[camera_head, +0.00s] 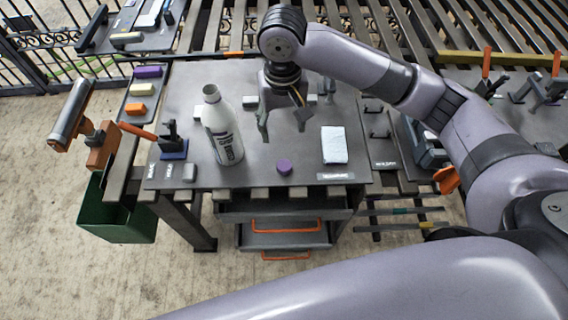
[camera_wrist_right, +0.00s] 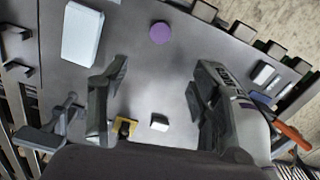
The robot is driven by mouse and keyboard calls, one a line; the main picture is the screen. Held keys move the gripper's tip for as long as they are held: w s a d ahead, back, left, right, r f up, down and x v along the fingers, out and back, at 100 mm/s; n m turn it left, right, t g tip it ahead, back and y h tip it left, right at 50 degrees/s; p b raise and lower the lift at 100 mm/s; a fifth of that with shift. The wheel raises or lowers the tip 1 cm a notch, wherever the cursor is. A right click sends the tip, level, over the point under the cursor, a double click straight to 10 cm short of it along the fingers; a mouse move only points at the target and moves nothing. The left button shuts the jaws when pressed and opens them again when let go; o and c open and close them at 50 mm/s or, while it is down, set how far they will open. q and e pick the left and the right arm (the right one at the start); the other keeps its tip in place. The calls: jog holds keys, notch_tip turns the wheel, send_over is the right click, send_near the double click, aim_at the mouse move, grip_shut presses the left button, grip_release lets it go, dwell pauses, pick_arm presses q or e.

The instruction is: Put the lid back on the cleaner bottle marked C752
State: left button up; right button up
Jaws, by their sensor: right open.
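A white and grey cleaner bottle (camera_head: 217,122) stands upright on the grey work table, its top without a lid. It has dark lettering that I cannot read clearly. A round purple lid (camera_head: 284,167) lies apart on the table near the front edge, to the right of the bottle. My right gripper (camera_head: 283,124) is open and empty above the table, to the right of the bottle and farther back than the lid. In the right wrist view the lid (camera_wrist_right: 159,33) shows beyond the open fingers, and the bottle (camera_wrist_right: 238,112) is partly behind the right finger. My left gripper is not in view.
A pale blue-white block (camera_head: 334,145) lies right of the lid. A dark clamp-like tool (camera_head: 172,145) stands left of the bottle. Small blocks lie behind my gripper. A green bin (camera_head: 118,222) hangs at the left. The table (camera_head: 255,182) is bare around the lid.

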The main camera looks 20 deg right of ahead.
jog(key=p, duration=0.1)
send_over(284, 164)
jog(key=f, duration=0.9)
jog(key=shift+w+f, duration=0.2)
jog(key=shift+f, duration=0.05)
jog(key=shift+f+p, duration=0.1)
jog(key=shift+p, duration=0.2)
jog(key=f, duration=0.1)
jog(key=f+p, duration=0.1)
jog(key=f, duration=0.2)
jog(key=shift+s+f, duration=0.2)
jog(key=shift+s, duration=0.05)
jog(key=shift+f, duration=0.35)
jog(key=c, duration=0.8)
jog(key=shift+c, duration=0.2)
jog(key=shift+r, duration=0.15)
